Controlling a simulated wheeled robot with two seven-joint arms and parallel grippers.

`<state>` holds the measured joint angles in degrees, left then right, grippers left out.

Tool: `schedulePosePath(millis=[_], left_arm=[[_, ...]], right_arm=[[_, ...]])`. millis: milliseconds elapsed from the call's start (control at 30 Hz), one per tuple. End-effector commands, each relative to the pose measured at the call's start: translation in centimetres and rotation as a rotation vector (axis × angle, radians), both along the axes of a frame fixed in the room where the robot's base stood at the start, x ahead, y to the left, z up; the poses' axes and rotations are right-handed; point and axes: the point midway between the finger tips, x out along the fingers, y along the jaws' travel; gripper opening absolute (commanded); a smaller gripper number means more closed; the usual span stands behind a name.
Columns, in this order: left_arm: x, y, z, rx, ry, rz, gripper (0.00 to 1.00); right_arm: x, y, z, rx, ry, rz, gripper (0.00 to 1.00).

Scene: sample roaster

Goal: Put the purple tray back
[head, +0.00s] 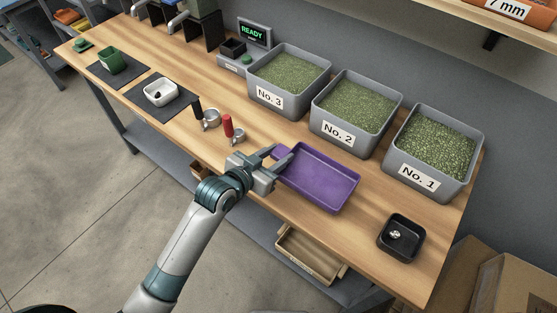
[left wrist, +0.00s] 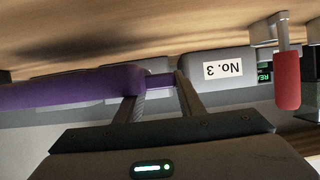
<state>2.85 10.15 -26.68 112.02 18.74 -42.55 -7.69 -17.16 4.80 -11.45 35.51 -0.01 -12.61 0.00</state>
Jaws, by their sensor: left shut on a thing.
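The purple tray (head: 318,178) is a shallow empty rectangle at the front of the wooden bench, in front of the No. 2 bin in the head view. My left gripper (head: 283,157) is shut on the tray's left end. In the left wrist view, which is upside down, the fingers (left wrist: 160,88) close on a narrow purple part beside the tray's body (left wrist: 75,92). I cannot tell whether the tray rests on the bench or is slightly above it. My right gripper is not in view.
Grey bins No. 3 (head: 264,103), No. 2 (head: 333,137) and No. 1 (head: 415,177) hold green beans behind the tray. A red-handled scoop (head: 228,127) stands left of the gripper. A small black dish (head: 401,246) sits at right. Bare bench lies between tray and dish.

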Motion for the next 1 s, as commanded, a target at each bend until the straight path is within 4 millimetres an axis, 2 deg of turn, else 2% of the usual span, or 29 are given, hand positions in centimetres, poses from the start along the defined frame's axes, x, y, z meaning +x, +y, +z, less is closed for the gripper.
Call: schedulePosePath(millis=[133, 467, 800, 1000], left_arm=[[0.6, -0.2, -0.4, -0.001, 0.001, 0.001, 0.08], [0.6, -0.2, -0.5, -0.001, 0.001, 0.0, 0.08], [0.6, -0.2, -3.9, 0.0, 0.002, 0.0, 0.08], [0.6, -0.2, -4.4, -0.001, -0.001, 0.0, 0.08]], right_arm=[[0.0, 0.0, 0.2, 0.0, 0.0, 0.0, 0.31], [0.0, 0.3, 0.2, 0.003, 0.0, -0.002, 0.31], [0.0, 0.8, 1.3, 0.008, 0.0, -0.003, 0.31], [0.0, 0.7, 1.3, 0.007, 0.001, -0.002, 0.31]])
